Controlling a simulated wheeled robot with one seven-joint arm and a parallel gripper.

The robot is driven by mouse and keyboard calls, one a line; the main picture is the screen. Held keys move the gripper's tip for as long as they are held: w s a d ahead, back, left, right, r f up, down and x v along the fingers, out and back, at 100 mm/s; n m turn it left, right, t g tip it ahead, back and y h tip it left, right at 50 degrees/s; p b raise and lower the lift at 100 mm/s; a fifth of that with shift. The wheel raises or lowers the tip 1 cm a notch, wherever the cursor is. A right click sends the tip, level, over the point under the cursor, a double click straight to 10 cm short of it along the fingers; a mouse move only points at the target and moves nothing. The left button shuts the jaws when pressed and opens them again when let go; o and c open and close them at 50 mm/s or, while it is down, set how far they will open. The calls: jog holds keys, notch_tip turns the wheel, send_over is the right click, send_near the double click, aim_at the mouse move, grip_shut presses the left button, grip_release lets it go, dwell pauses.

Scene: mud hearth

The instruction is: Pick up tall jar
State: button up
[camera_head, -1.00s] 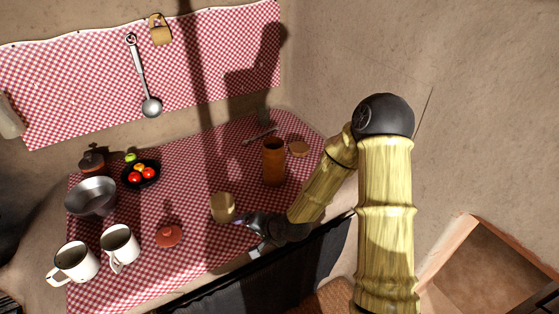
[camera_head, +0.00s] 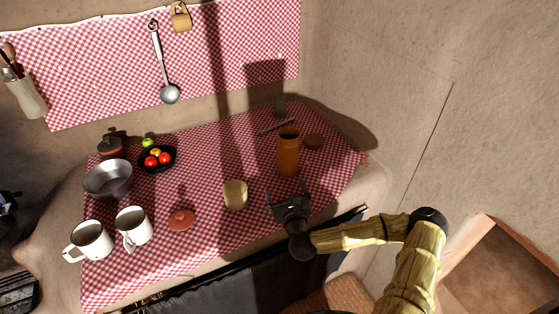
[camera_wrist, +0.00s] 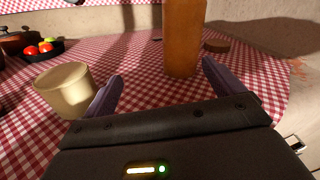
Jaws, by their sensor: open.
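The tall jar (camera_head: 288,155) is an orange-brown cylinder standing upright on the checked cloth, towards the right of the table. My gripper (camera_head: 287,188) is open and empty just in front of it, its fingers pointing at the jar. In the wrist view the jar (camera_wrist: 184,40) stands beyond the fingertips, between their lines and a little right of centre; its top is cut off. My gripper (camera_wrist: 162,80) shows both fingers spread there, apart from the jar.
A tan cup (camera_head: 235,195) stands close left of my gripper. A round brown lid (camera_head: 313,141) lies right of the jar, with a utensil (camera_head: 275,126) behind.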

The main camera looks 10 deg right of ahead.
aim_at(289, 163)
jog(key=d+m+h, duration=0.2)
jog(key=m, duration=0.1)
jog(key=shift+d+f+m, duration=0.15)
jog(key=shift+d+m, duration=0.15)
jog(key=shift+d, duration=0.05)
jog(key=w, duration=0.4)
jog(key=w+p, duration=0.1)
jog(key=w, duration=0.3)
jog(key=w+p, duration=0.1)
jog(key=w, duration=0.3)
jog(key=shift+w+d, duration=0.15)
jog(key=shift+d, duration=0.1)
jog(key=shift+w+d+p, duration=0.15)
jog(key=shift+w+p, duration=0.7)
jog(key=shift+w, duration=1.7)
jog(key=c, duration=1.2)
